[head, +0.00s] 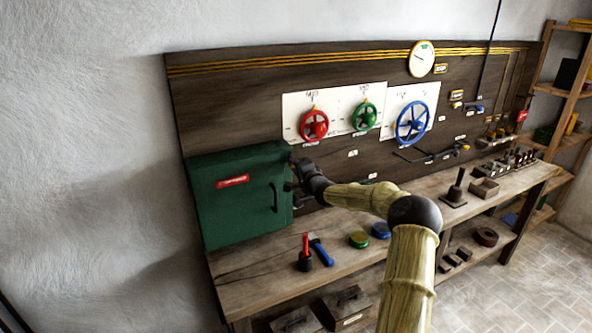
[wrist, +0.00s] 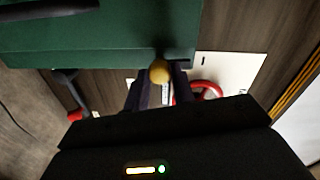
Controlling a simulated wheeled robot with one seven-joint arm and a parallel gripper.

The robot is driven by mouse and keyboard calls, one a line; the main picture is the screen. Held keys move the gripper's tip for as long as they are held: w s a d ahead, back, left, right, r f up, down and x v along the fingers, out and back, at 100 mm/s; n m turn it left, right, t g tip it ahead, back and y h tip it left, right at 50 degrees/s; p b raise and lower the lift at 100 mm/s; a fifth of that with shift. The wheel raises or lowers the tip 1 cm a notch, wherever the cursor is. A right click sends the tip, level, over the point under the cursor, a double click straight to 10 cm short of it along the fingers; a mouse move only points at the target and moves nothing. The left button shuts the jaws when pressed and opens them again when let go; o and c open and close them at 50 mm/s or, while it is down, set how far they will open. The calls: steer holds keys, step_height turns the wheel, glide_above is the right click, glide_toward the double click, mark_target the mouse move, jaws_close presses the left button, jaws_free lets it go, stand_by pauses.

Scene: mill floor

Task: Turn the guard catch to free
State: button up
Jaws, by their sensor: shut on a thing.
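A green metal box (head: 240,205) with a red label and a dark handle stands at the left end of the bench, its door shut. A yellow knob (wrist: 160,71), apparently the guard catch, shows beside the box's edge in the wrist view. My gripper (head: 293,172) is at the right side of the box. In the wrist view the dark fingers of my gripper (wrist: 160,84) are on both sides of the knob, shut on it. The knob is hidden by my gripper in the head view. I cannot tell which way the catch is turned.
Red (head: 314,124), green (head: 365,116) and blue (head: 411,122) handwheels are on the back board, right of the box.

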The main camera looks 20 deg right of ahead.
steer(key=shift+m, duration=0.4)
steer(key=o, duration=1)
steer(key=shift+s, duration=0.2)
steer(key=s+r+b, duration=0.1)
steer(key=s+b, duration=0.4)
steer(key=s, duration=1.2)
steer(key=shift+d, duration=0.3)
